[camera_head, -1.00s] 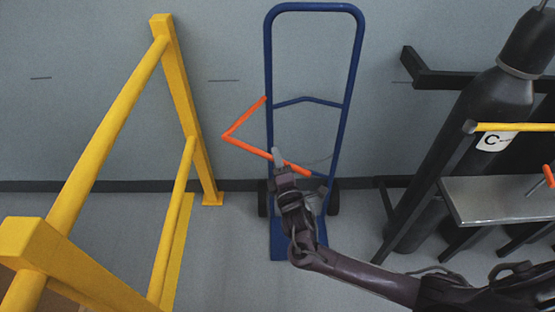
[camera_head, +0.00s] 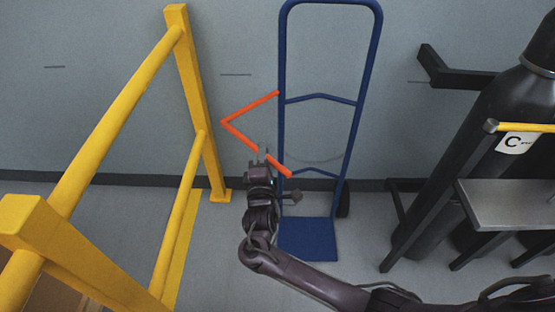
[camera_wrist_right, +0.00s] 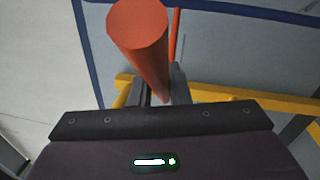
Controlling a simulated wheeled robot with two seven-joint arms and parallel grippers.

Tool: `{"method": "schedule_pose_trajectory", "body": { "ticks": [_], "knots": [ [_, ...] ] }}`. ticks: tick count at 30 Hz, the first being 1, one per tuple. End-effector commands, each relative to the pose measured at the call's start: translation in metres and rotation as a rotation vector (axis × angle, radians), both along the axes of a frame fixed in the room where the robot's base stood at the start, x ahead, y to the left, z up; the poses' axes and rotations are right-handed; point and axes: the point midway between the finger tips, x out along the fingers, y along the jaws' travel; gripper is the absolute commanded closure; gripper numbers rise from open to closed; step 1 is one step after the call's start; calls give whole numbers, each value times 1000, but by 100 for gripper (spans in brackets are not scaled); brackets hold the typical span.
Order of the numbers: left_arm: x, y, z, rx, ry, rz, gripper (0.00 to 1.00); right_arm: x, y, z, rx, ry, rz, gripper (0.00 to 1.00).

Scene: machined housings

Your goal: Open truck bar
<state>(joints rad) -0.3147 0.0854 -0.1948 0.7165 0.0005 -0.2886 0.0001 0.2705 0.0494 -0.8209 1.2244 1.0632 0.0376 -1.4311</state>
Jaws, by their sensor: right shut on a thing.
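A blue hand truck (camera_head: 283,60) stands upright against the grey wall. An orange, bent bar (camera_head: 243,138) is attached to its left upright and swung out to the left. My right gripper (camera_head: 264,158) is shut on the bar near its free lower end, left of the truck frame. In the right wrist view, the bar's round orange end (camera_wrist_right: 138,30) points toward the camera, and the bar runs down between the fingers (camera_wrist_right: 160,90). My left gripper shows in neither view.
A yellow guard rail (camera_head: 190,95) stands left of the truck. A dark gas cylinder (camera_head: 480,125), a rack with a yellow bar (camera_head: 530,127) and a grey shelf (camera_head: 510,205) stand at the right. The floor (camera_head: 375,240) between truck and rack is clear.

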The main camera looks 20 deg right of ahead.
Motion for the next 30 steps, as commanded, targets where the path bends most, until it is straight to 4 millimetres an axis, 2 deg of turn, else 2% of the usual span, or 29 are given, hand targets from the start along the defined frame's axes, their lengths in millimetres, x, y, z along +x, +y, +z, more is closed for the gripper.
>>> {"method": "schedule_pose_trajectory", "body": {
  "ticks": [1, 5, 15, 16, 20, 30],
  "knots": [
    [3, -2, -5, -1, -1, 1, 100, 3, 4, -3, 5, -1, -19, 100],
    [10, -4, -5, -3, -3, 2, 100, 4, 12, -1, 2, 3, -43, 100],
    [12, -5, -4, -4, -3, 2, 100, 4, 12, 1, -1, 5, -48, 100],
    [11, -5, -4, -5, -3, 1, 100, 4, 12, 1, -1, 5, -48, 80],
    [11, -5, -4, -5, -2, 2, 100, 4, 13, 1, -1, 5, -48, 63],
    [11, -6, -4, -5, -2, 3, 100, 1, 14, 0, 0, 5, -46, 62]
  ]
}}
